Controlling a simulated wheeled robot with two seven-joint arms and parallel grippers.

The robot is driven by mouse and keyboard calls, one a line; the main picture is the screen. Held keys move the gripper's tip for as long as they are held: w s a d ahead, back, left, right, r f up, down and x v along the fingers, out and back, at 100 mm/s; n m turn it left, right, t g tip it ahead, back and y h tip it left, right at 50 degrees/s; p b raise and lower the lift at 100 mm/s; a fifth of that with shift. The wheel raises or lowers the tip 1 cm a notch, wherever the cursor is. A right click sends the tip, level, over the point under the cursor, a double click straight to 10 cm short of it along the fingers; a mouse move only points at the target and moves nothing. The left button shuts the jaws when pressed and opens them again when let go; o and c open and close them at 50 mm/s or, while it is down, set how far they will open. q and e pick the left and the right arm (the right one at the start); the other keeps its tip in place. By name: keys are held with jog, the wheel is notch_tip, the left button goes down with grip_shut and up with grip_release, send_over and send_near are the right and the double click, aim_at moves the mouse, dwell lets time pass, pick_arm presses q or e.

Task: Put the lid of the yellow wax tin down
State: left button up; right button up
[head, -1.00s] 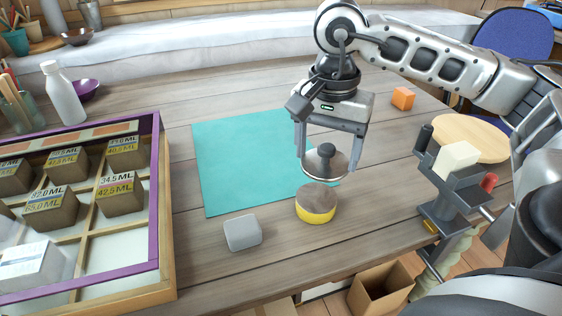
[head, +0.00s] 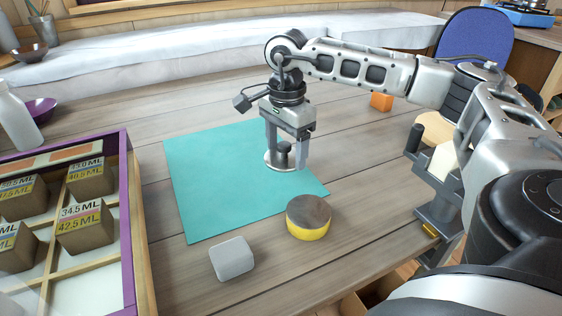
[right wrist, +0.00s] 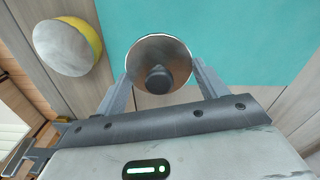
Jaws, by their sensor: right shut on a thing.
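The lid (head: 281,163) is a round metal disc with a dark knob. My right gripper (head: 287,150) is shut on it, fingers pointing down on either side of the knob, over the right part of the teal mat (head: 215,180). I cannot tell whether the lid touches the mat. In the right wrist view the lid (right wrist: 158,52) sits between the fingertips of the right gripper (right wrist: 163,80). The yellow wax tin (head: 309,217) stands uncovered on the table, off the mat's front edge; it also shows in the right wrist view (right wrist: 68,46). My left gripper is not in view.
A grey block (head: 232,259) lies in front of the mat. A purple-edged tray (head: 128,200) with labelled blocks stands at the left. An orange cube (head: 381,101) is at the back right, and a dark vise-like holder (head: 440,207) is at the right edge. The mat's left part is clear.

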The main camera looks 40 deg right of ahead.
aim_at(281, 174)
jog(key=shift+w+f, duration=0.5)
jog(key=shift+f, duration=0.1)
jog(key=shift+w+d+f, duration=0.1)
jog(key=shift+w+f, duration=0.05)
jog(key=shift+f, duration=0.8)
jog(key=shift+w+f, duration=0.1)
jog(key=shift+f, duration=0.8)
jog(key=shift+f, duration=0.2)
jog(key=o, duration=0.9)
jog(key=shift+o, duration=0.2)
jog(key=shift+r, duration=0.15)
notch_tip(281, 174, up, 12)
jog(key=shift+r+p, duration=0.1)
jog(key=shift+p, duration=0.25)
